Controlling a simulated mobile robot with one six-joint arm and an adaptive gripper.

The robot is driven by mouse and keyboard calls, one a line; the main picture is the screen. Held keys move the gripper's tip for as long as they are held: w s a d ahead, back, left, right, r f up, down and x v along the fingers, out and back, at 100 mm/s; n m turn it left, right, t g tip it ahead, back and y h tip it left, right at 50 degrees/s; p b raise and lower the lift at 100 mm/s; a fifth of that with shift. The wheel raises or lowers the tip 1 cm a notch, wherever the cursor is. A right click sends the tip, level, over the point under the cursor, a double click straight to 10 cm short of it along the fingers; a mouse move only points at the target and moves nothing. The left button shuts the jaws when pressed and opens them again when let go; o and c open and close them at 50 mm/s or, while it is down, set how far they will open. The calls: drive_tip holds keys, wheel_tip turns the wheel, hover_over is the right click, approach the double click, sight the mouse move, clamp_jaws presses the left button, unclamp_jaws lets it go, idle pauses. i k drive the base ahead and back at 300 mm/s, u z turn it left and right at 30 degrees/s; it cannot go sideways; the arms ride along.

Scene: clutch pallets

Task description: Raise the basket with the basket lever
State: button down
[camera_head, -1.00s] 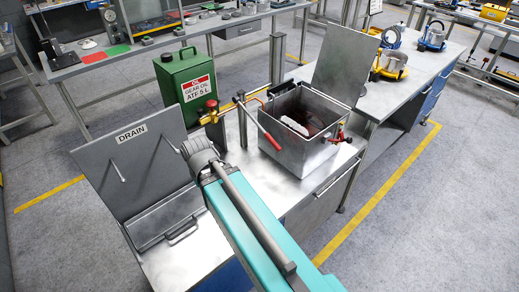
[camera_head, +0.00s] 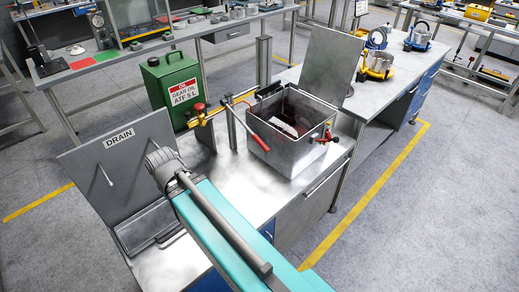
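A square metal tank (camera_head: 289,160) stands on the steel bench with its lid (camera_head: 331,63) open and upright. A lever with a red grip (camera_head: 260,143) hangs across the tank's left front side, its metal rod running up to a pivot near the yellow pipe. Inside the tank a pale object (camera_head: 283,127) and a dark reddish area show; the basket itself cannot be made out clearly. My teal arm reaches in from the bottom, left of the tank, its grey joint over the drain area. My gripper is not visible, and nothing of mine is seen touching the lever.
A raised drain lid (camera_head: 120,160) is at left. A red-handled tap (camera_head: 328,133) is on the tank's right. Bare bench top lies between arm and tank.

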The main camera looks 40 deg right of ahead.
sight(224, 102)
drive_tip(key=z, duration=0.05)
drive_tip(key=k, duration=1.55)
drive_tip(key=z, duration=1.05)
drive_tip(key=i, duration=1.05)
